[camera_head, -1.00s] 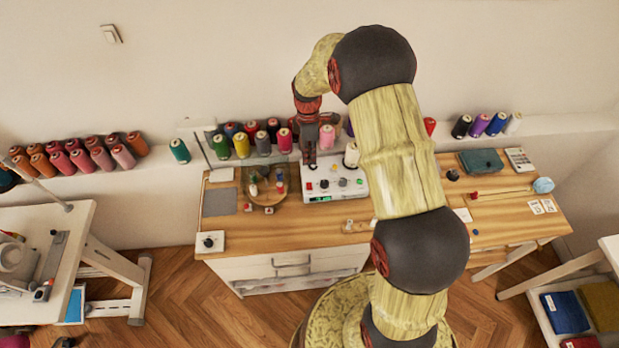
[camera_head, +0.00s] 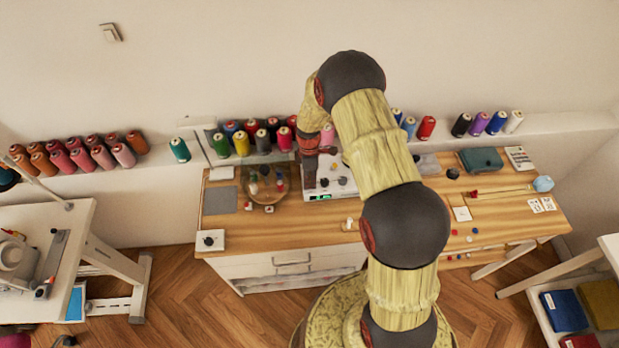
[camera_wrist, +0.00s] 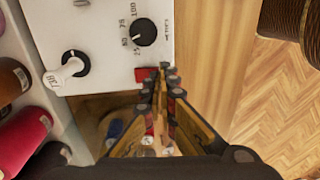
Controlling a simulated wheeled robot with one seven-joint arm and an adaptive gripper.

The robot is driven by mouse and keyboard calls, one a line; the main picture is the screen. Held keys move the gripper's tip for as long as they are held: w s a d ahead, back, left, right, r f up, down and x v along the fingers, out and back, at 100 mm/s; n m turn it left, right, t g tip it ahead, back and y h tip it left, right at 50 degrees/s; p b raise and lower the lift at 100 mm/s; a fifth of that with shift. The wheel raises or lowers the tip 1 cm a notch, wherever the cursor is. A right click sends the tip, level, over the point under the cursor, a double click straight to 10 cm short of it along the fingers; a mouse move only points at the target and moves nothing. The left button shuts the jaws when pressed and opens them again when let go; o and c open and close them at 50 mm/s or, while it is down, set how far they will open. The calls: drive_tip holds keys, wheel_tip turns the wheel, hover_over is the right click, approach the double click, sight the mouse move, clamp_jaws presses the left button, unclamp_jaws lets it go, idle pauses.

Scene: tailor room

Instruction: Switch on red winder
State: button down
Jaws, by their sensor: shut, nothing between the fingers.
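The winder is a white box (camera_wrist: 105,18) with black knobs, and it also shows on the workbench in the head view (camera_head: 323,195). In the wrist view it has a dial knob (camera_wrist: 143,32) marked in meters and a knob with a white pointer (camera_wrist: 72,66). A small red switch (camera_wrist: 147,74) sits at its edge nearest the fingers. My gripper (camera_wrist: 164,76) is shut and empty, with its tips right beside the red switch. I cannot tell whether they touch it. In the head view my gripper (camera_head: 309,186) points down at the left end of the box.
Thread cones (camera_head: 241,144) line the shelf behind. A small white box with a black knob (camera_head: 210,241) sits at the front left. Small loose items lie on the right of the bench.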

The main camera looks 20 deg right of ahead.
sight(310, 190)
drive_tip(key=shift+f, duration=0.1)
drive_tip(key=shift+s+f+b, duration=0.15)
drive_tip(key=shift+f+b, duration=0.35)
drive_tip(key=shift+b, duration=0.05)
drive_tip(key=shift+r, duration=0.1)
drive_tip(key=shift+w+d+r, duration=0.15)
drive_tip(key=shift+w+r, duration=0.1)
drive_tip(key=shift+w, duration=0.45)
drive_tip(key=shift+r, duration=0.15)
drive_tip(key=shift+r, duration=0.3)
wheel_tip(310, 190, up, 13)
drive_tip(key=s+p, duration=0.1)
drive_tip(key=shift+s+a+p, duration=0.2)
drive_tip(key=shift+s+p, duration=0.1)
drive_tip(key=shift+s, duration=0.05)
